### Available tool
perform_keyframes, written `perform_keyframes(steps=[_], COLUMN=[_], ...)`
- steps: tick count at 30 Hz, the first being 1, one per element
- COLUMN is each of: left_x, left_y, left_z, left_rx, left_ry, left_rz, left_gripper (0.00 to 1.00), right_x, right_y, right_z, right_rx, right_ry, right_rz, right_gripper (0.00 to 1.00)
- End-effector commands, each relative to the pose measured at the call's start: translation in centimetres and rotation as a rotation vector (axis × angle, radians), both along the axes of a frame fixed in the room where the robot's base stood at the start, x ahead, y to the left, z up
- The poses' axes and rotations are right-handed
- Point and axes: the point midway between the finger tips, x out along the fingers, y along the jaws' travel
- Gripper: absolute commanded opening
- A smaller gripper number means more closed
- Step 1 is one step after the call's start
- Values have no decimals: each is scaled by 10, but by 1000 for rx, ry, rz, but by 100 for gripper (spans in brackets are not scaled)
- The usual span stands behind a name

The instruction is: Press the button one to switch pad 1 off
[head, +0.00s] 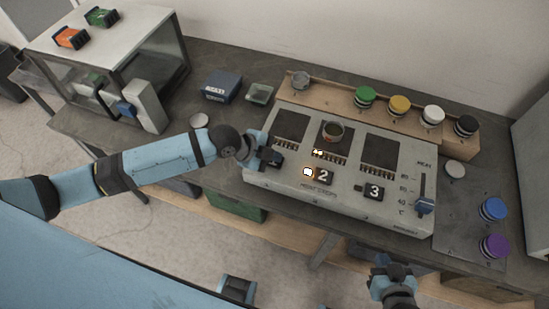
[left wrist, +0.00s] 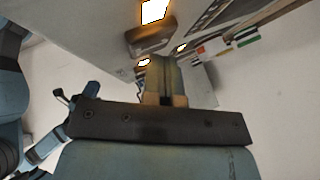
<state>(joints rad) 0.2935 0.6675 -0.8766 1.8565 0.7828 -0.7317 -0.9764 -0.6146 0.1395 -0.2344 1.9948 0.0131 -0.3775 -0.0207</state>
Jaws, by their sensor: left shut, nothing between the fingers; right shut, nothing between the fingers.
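The grey control unit (head: 335,205) has three dark square pads. Pad 1 (head: 291,125) is the left one and is empty. My right gripper (head: 390,277) is shut and empty before the unit.
A lit lamp (head: 308,172) is beside button 2, and small lights (head: 318,153) glow below the middle pad. A wooden shelf (head: 335,97) with coloured-lid jars is behind. A blue box (head: 222,86) stands left.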

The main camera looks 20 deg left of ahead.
Motion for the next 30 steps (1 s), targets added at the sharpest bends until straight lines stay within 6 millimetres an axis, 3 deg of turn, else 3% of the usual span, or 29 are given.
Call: perform_keyframes(steps=[25,30], left_x=[0,0], left_y=[0,0], left_z=[13,25], left_rx=[0,0], left_ry=[1,0], left_rz=[-1,0], left_gripper=[0,0], right_x=[0,-1], right_y=[1,0], right_z=[13,22], right_rx=[0,-1], right_ry=[1,4], right_rz=[1,1], right_gripper=[0,0])
